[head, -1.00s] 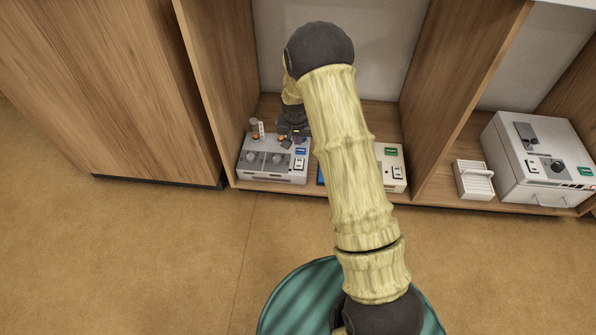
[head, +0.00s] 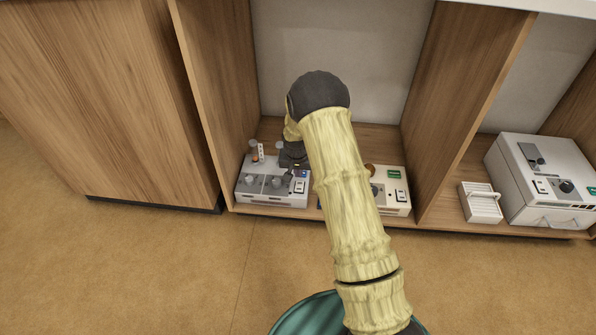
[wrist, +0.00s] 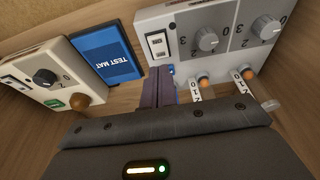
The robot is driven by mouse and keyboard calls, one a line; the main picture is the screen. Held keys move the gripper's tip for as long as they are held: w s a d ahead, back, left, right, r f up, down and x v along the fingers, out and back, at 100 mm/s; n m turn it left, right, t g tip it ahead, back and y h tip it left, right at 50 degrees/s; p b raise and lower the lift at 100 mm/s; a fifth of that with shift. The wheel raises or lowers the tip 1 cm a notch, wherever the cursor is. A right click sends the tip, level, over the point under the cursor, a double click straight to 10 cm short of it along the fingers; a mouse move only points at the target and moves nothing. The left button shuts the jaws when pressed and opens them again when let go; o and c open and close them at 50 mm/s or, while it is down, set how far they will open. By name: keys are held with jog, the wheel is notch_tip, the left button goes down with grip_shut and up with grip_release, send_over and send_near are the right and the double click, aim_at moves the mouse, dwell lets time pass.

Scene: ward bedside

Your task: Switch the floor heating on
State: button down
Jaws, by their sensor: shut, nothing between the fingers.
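No label reading floor heating can be made out. A white two-knob unit (head: 246,186) stands on the low shelf; in the wrist view its panel (wrist: 185,19) shows a white rocker switch (wrist: 158,44) and two grey knobs. My gripper (wrist: 160,75) is shut and empty, its fingertips close to that unit's edge by the rocker; contact cannot be told. A cream unit (head: 402,204) stands to the right, with a dark knob (wrist: 45,77), a rocker (wrist: 14,83) and a green label (wrist: 56,103). In the head view my arm hides the fingertips and part of the cream unit.
A blue TEST MAT (wrist: 108,54) lies between the units. Wooden side walls (head: 212,100) bound the bay. A larger white box (head: 513,178) with knob and rocker, and a small white slatted item (head: 481,203), stand in the right bay. The floor (head: 150,265) in front is clear.

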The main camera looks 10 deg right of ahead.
jog(key=b, duration=0.3)
send_over(298, 190)
jog(key=x, duration=0.2)
jog(key=s+x, duration=0.1)
jog(key=x, duration=0.2)
jog(key=shift+f, duration=0.2)
jog(key=shift+s+a+f+b, duration=0.1)
jog(key=shift+f+b, duration=0.6)
jog(key=shift+f, duration=0.05)
jog(key=shift+s+p, duration=0.1)
jog(key=shift+p, duration=0.2)
jog(key=shift+s+f+p, duration=0.15)
jog(key=shift+f+p, duration=0.1)
jog(key=shift+p, duration=0.6)
jog(key=shift+f+b, duration=0.2)
jog(key=shift+b, duration=0.1)
jog(key=shift+r, duration=0.1)
jog(key=shift+w+r+p, duration=0.3)
jog(key=shift+w+p, duration=0.05)
jog(key=shift+w, duration=0.4)
